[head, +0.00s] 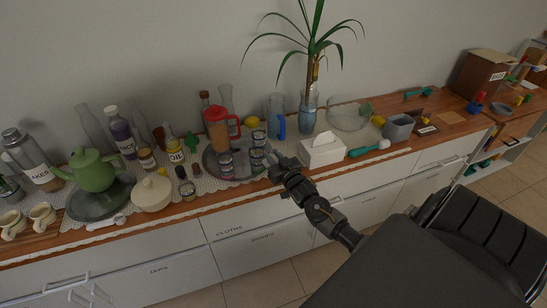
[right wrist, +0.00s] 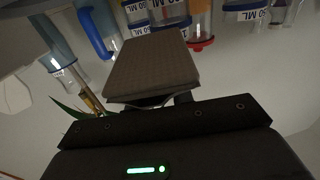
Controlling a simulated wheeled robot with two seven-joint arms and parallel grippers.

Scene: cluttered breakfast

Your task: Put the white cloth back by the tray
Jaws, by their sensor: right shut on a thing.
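My right gripper (head: 273,164) is shut beside the right edge of the dark round tray (head: 211,172), low over the counter's front. In the right wrist view a thin pale edge (right wrist: 152,104) shows at the jaws, below a brown textured finger. It looks like the white cloth, but nearly all of it is hidden. On the tray stand a red-lidded pitcher (head: 217,130) and several small labelled jars (head: 226,163). My left gripper is not in view.
A white tissue box (head: 323,151) stands close to the right of my gripper.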

